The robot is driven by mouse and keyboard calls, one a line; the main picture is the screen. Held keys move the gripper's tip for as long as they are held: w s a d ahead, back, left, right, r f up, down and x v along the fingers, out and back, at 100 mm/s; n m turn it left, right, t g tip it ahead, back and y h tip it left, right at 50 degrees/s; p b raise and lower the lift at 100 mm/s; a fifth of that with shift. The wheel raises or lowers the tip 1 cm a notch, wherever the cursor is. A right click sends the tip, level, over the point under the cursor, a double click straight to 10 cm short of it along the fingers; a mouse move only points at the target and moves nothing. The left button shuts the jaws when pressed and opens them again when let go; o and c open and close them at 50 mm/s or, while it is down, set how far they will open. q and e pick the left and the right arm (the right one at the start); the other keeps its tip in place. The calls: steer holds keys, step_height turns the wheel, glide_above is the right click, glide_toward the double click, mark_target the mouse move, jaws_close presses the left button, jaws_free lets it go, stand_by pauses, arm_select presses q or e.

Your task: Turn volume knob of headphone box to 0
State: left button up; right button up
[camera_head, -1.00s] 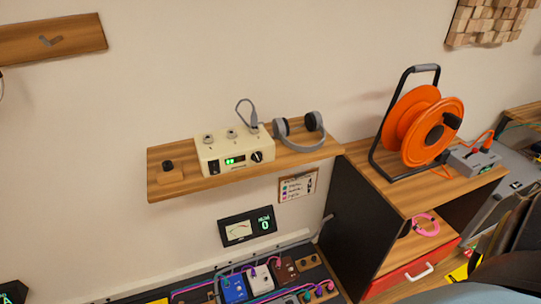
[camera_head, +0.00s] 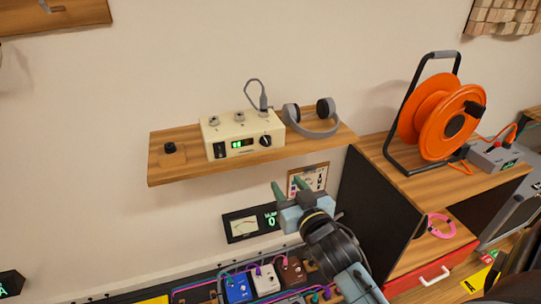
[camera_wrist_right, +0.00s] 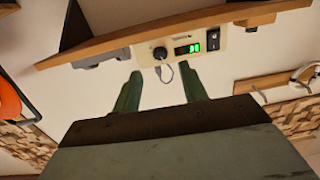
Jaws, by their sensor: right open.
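The cream headphone box (camera_head: 222,134) stands on the wall shelf. Its black volume knob (camera_head: 265,141) is at the right of the front face, beside a lit green display (camera_head: 243,143) whose digits are hard to read. In the right wrist view the picture is turned over, and the knob (camera_wrist_right: 160,53) shows beyond the fingertips, roughly between them. My right gripper (camera_head: 289,185) is open and empty, below and in front of the shelf, apart from the knob. Its two green fingers also show in the right wrist view (camera_wrist_right: 162,74). My left gripper is not in view.
The wooden shelf (camera_head: 175,176) has a front edge just below the box. Grey headphones (camera_head: 313,131) lie right of the box, and a small black knob (camera_head: 170,148) sits left. An orange cable reel (camera_head: 440,112) stands on the cabinet at right. Pedals (camera_head: 264,281) lie below.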

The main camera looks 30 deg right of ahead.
steer(key=r, duration=0.2)
glide_toward(267, 143)
steer(key=shift+t, duration=0.3)
steer(key=w, duration=0.2)
steer(key=w+d, duration=0.1)
steer(key=w, duration=0.4)
steer(key=shift+w+d+f, duration=0.35)
steer(key=shift+f, duration=0.05)
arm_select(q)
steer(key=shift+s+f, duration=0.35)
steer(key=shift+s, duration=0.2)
arm_select(e)
jaws_close()
